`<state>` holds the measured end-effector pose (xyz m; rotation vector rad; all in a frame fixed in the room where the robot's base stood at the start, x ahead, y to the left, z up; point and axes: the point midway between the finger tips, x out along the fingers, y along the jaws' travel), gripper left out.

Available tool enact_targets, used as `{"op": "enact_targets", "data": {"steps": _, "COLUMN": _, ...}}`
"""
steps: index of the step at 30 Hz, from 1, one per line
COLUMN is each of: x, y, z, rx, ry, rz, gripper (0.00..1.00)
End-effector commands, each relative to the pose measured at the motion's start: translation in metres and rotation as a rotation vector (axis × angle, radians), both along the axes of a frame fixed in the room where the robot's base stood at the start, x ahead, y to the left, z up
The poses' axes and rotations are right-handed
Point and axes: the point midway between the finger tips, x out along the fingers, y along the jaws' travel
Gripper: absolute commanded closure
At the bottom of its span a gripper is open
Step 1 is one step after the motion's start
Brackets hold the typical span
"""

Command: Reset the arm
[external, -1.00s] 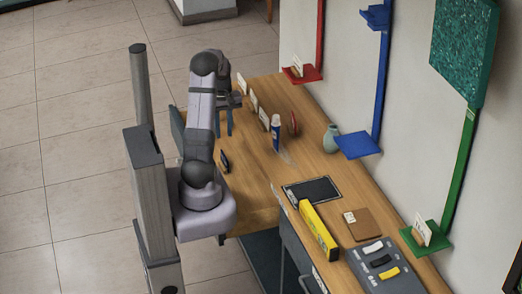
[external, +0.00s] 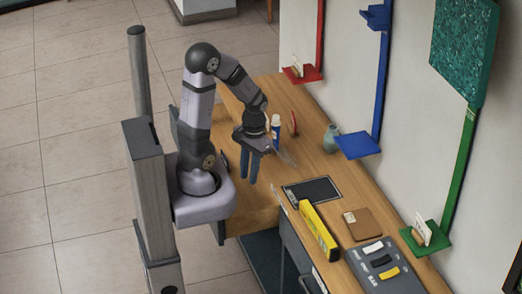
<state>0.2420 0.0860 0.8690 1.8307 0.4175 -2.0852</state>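My arm is bent over the left part of the wooden desk (external: 335,200). My gripper (external: 250,178) hangs from it with its fingers pointing down. The two fingers look slightly apart, and nothing shows between them. The gripper is in front of and left of a blue-and-white can (external: 276,124) in the picture. Whether it touches the desk cannot be told. The arm hides part of the far desk end.
Right of the gripper are a black pad (external: 313,190), a yellow box (external: 320,230), a brown board (external: 362,224) and a grey tray (external: 378,268). A green vase (external: 331,138) stands by the wall. A blue shelf (external: 357,145) and a green shelf (external: 426,239) jut out.

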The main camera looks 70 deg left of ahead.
Motion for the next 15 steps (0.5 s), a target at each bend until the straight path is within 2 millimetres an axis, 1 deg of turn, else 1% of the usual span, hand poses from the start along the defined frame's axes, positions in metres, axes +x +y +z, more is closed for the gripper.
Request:
{"op": "enact_targets", "data": {"steps": 1, "x": 0.007, "y": -0.014, "z": 0.018, "rx": 0.01, "ry": -0.023, "rz": -0.079, "gripper": 0.77}}
{"op": "enact_targets", "data": {"steps": 6, "x": 0.03, "y": -0.051, "z": 0.05, "rx": 0.03, "ry": -0.097, "rz": -0.275, "gripper": 0.77}}
{"op": "enact_targets", "data": {"steps": 10, "x": 0.037, "y": -0.072, "z": 0.063, "rx": 0.033, "ry": -0.125, "rz": -0.376, "gripper": 0.77}}
{"op": "enact_targets", "data": {"steps": 15, "x": 0.038, "y": -0.085, "z": 0.067, "rx": 0.03, "ry": -0.128, "rz": -0.437, "gripper": 0.77}}
